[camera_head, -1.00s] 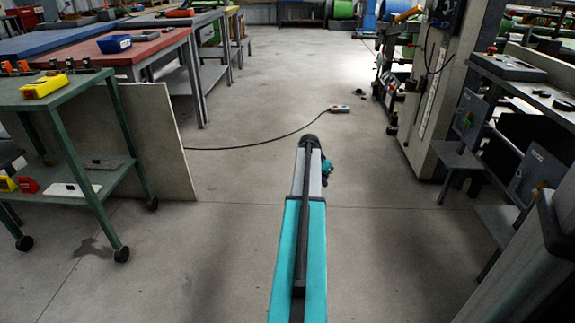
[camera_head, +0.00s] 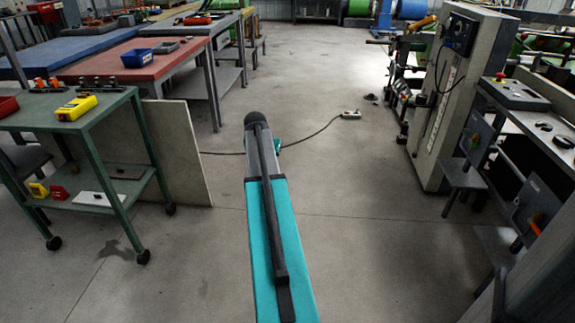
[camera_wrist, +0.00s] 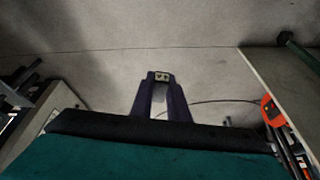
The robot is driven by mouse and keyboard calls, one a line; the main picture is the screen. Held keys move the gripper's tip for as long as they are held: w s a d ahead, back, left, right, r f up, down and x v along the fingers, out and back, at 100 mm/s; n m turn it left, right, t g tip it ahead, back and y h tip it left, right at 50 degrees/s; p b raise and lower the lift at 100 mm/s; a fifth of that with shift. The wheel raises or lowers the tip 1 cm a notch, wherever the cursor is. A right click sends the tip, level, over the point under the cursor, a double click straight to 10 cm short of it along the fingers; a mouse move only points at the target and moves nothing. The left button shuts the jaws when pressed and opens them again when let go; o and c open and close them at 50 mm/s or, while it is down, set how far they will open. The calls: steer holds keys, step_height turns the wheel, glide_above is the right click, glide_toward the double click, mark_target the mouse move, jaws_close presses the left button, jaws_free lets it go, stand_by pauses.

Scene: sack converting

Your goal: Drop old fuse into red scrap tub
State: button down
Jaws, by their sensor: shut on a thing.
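My gripper (camera_wrist: 161,84) shows in the wrist view as two dark fingers, shut on a small pale piece with dark marks (camera_wrist: 161,76) at their tips. This is likely the old fuse, but it is too small to be sure. In the head view my arm reaches forward over open floor, and its gripper is hidden. A red open bin (camera_head: 8,106) is partly in view at the left edge on the green trolley's top. A small red bin (camera_head: 59,192) sits on its lower shelf. I cannot tell which is the scrap tub. The gripper is apart from both.
A red-topped bench (camera_head: 120,65) holds a blue bin (camera_head: 137,58). A cable with a small box (camera_head: 350,115) lies on the floor. Machines stand right; the middle floor is clear.

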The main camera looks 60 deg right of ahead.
steer(key=w+a+r+n+t+y+p, duration=0.1)
steer(key=w+a+r+n+p, duration=0.1)
steer(key=w+a+r+p, duration=0.6)
steer(key=w+a+r+n+t+p, duration=0.1)
steer(key=w+a+r+n+p, duration=0.2)
steer(key=a+r, duration=0.85)
steer(key=w+a+r+n+t+y+p, duration=0.15)
steer(key=w+a+r+p, duration=0.25)
steer(key=a+r+p, duration=0.6)
steer(key=a+r+n+y+p, duration=0.1)
steer(key=a+r+n+p, duration=0.3)
steer(key=a+r+p, duration=0.3)
steer(key=a+r+n+y+p, duration=0.1)
steer(key=a+r+n+p, duration=0.3)
steer(key=a+r, duration=1.2)
steer(key=a+p, duration=0.4)
steer(key=a, duration=0.5)
steer(key=shift+s+r, duration=0.2)
steer(key=shift+s, duration=0.1)
